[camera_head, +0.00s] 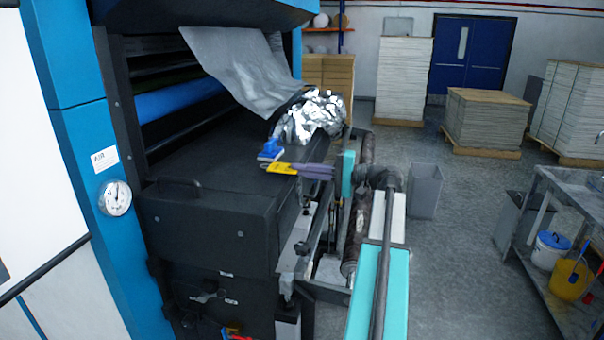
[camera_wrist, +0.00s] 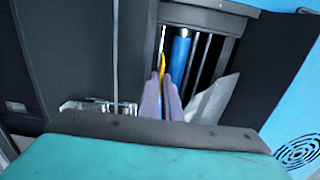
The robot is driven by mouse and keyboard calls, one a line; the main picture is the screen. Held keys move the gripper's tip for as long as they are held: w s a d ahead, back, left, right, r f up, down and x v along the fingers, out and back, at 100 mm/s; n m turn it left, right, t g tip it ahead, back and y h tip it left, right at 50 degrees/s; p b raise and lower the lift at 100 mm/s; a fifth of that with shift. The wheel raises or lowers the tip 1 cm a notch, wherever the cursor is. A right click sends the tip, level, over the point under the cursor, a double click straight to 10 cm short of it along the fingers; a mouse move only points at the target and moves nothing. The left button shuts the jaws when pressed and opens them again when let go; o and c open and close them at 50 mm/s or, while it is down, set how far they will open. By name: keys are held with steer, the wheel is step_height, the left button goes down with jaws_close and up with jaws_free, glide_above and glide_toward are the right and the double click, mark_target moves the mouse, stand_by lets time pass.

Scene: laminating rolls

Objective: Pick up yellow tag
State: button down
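The yellow tag (camera_head: 281,168) shows at the edge of the dark machine top, right at the tips of my gripper's purple fingers (camera_head: 299,170). In the wrist view the yellow tag (camera_wrist: 162,65) shows as a thin strip at and just beyond the fingertips (camera_wrist: 162,78). The fingers stand close together with a narrow gap. I cannot tell whether they press on the tag or only sit around its near end. A small blue object (camera_head: 270,150) lies just behind the tag on the machine top.
Crumpled silver foil (camera_head: 311,115) lies behind the fingers, with a grey sheet (camera_head: 245,65) hanging above it. A blue roller (camera_head: 193,93) sits in the machine opening. A grey bin (camera_head: 425,190) and a metal cart (camera_head: 565,250) stand to the right. The floor between them is clear.

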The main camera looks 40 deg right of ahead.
stand_by(0.3)
steer(key=s+d+r+p, duration=0.1)
steer(key=s+d+r, duration=0.1)
steer(key=s, duration=0.4)
steer(key=s+d+r+p, duration=0.1)
steer(key=s+d+r, duration=0.2)
steer(key=s+d, duration=0.2)
steer(key=shift+s+d, duration=0.2)
steer(key=shift+s, duration=0.3)
stand_by(1.4)
